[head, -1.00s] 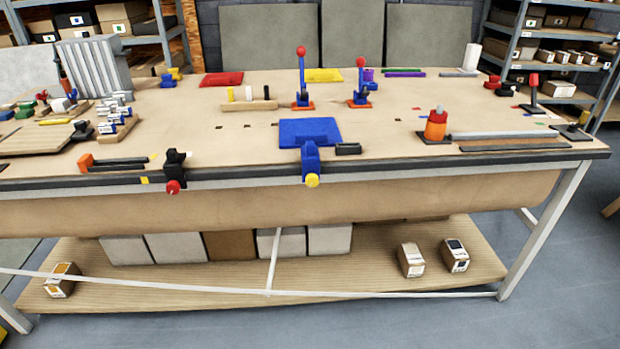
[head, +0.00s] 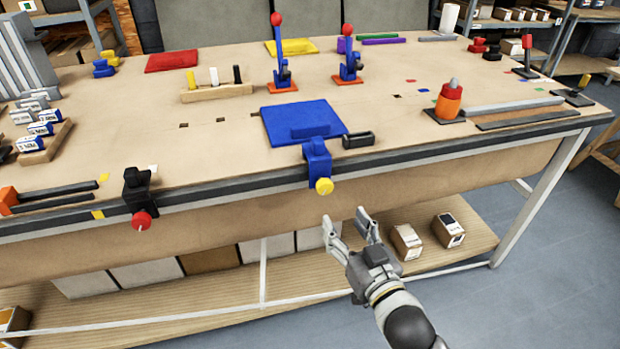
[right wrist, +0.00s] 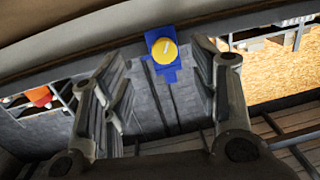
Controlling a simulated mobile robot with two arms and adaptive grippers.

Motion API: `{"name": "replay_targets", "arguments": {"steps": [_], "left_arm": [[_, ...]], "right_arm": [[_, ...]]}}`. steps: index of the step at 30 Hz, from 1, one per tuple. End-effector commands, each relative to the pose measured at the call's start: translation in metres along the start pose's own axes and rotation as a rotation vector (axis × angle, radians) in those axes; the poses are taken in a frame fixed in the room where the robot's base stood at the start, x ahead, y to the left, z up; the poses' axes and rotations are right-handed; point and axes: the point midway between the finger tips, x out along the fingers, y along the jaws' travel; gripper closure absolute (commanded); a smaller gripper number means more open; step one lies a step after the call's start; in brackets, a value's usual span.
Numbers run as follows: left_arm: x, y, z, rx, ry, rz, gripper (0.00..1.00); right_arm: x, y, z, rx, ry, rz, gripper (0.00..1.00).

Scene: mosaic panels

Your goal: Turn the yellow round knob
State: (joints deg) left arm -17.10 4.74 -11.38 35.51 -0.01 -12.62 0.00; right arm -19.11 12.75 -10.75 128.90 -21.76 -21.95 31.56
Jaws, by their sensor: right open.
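The yellow round knob (head: 324,186) sits on the front of a blue clamp-like block (head: 317,160) at the table's front edge. In the right wrist view the yellow knob (right wrist: 164,51) shows a pale line on its face, with the blue block (right wrist: 168,74) behind it. My right gripper (head: 343,220) is open and empty, below and slightly right of the knob, apart from it. In the right wrist view its fingers (right wrist: 155,75) stand apart, with the knob beyond and between them. My left gripper is not in view.
A black clamp with a red knob (head: 141,220) sits on the same edge to the left. A blue pad (head: 280,122) and a black cylinder (head: 358,140) lie behind the blue block. A lower shelf (head: 390,278) holds boxes under the table. Space before the edge is clear.

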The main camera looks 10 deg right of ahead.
Motion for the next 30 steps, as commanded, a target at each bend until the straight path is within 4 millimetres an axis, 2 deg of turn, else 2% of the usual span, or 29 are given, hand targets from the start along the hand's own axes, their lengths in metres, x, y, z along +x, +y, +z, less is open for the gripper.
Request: {"name": "replay_targets", "arguments": {"steps": [3, 7, 12, 21, 25, 30], "left_arm": [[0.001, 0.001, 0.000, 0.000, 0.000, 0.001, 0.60], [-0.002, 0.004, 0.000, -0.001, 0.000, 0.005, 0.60], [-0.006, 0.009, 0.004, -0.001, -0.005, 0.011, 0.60], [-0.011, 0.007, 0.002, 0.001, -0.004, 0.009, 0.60], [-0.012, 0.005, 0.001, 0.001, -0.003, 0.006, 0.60], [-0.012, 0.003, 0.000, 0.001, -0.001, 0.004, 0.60]], "right_arm": [[-0.002, -0.002, -0.015, 0.006, 0.030, -0.003, 0.45], [0.007, -0.002, -0.018, 0.007, 0.034, -0.003, 0.45], [0.033, -0.002, -0.020, 0.005, 0.034, -0.004, 0.45], [0.083, -0.002, -0.020, 0.006, 0.032, -0.004, 0.45], [0.097, -0.002, -0.020, 0.006, 0.032, -0.004, 0.45], [0.104, -0.002, -0.019, 0.006, 0.031, -0.004, 0.45]]}}
